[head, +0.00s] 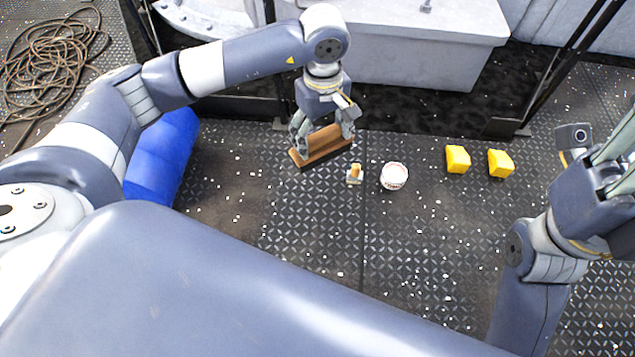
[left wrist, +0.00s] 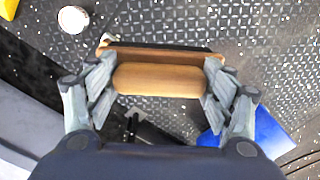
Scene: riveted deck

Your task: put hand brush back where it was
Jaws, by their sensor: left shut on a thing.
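The hand brush (head: 322,147) has a brown wooden body and a dark underside. My left gripper (head: 323,140) points down over it with its fingers closed on the two ends of the wooden body. In the left wrist view the brush (left wrist: 160,80) lies crosswise between the fingers. The brush is over the dark patterned deck; I cannot tell whether its underside touches. My right gripper (head: 612,165) is at the right edge of the head view, apart from the objects and partly cut off; its fingers do not show clearly.
A small orange-topped piece (head: 354,174) and a round white tin (head: 394,176) stand right of the brush. Two yellow blocks (head: 457,159) (head: 500,163) sit farther right. A blue cylinder (head: 165,152) lies left, a grey box (head: 420,50) behind. The deck in front is clear.

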